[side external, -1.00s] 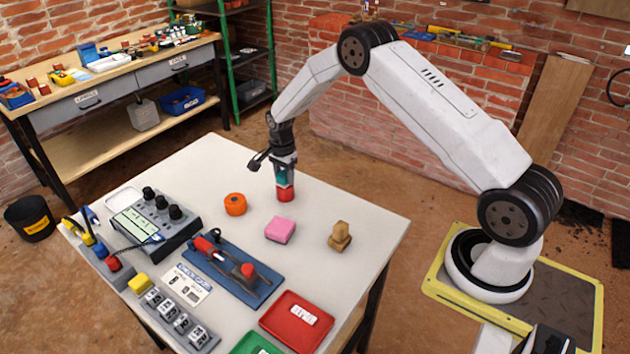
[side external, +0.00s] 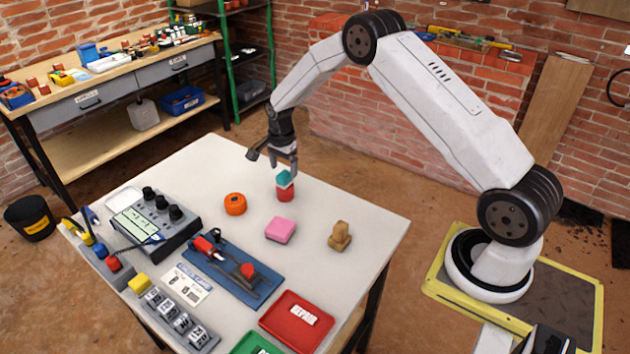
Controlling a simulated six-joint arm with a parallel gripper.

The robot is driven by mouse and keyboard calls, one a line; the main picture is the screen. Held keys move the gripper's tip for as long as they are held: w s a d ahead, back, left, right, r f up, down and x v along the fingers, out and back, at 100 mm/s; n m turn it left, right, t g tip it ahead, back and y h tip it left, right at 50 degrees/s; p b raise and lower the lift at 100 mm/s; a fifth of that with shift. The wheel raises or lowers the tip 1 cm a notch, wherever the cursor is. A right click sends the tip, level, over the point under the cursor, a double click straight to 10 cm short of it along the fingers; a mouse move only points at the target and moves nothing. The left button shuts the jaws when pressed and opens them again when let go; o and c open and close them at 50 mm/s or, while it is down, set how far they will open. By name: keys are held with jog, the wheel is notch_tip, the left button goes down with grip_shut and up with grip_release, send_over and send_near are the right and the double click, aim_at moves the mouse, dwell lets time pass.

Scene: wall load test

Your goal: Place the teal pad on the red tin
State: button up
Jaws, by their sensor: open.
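The teal pad (side external: 284,178) rests on top of the red tin (side external: 285,194), near the far right part of the white table. The pad looks slightly turned on the tin, and the tin stands upright. My gripper (side external: 285,167) is open and empty just above the pad. Its fingers look clear of the pad, though the exact gap is hard to tell from this view.
An orange round piece (side external: 235,204), a pink block (side external: 280,230) and a tan piece (side external: 340,236) stand nearby on the white table (side external: 190,166). A blue tray (side external: 225,284) with tools, a grey control box (side external: 155,222) and a red tray (side external: 297,314) lie nearer the front.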

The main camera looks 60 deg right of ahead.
aim_at(284, 176)
notch_tip(284, 176, up, 9)
dwell(0.4)
dwell(0.5)
jog(key=s+a+r+n+t, duration=0.1)
jog(key=s+a+n, duration=0.3)
jog(key=s+n, duration=0.2)
jog(key=s+a+r+n, duration=0.1)
jog(key=s+a+n, duration=0.3)
jog(key=s, duration=0.6)
jog(key=s+a+r+n+t, duration=0.1)
jog(key=s+a+n, duration=0.4)
jog(key=s+n, duration=0.3)
jog(key=shift+s+t, duration=0.3)
jog(key=shift+s, duration=0.15)
